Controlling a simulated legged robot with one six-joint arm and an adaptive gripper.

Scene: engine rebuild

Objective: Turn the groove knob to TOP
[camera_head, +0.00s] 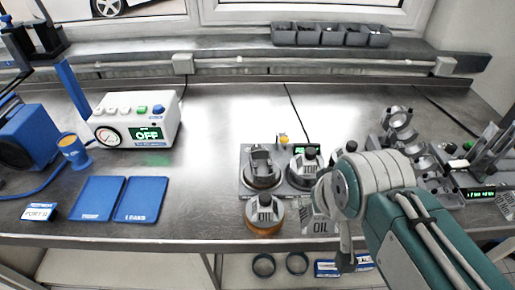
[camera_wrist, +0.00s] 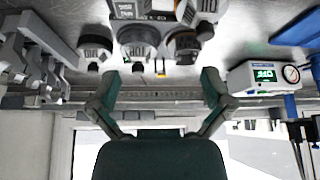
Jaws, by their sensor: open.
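My gripper (camera_wrist: 159,77) is open, its two fingers wide apart with nothing between the tips. In the head view my arm covers the right side of the piston stand (camera_head: 245,185). A small yellow knob (camera_head: 282,139) stands at the back of that stand, beside a small green display (camera_head: 308,148).
A white tester (camera_head: 135,120) showing OFF stands at left, behind blue mats (camera_head: 140,199). Grey metal fixtures (camera_head: 398,125) stand at right. Grey bins (camera_head: 330,35) line the back ledge. Bench lies clear behind the stand.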

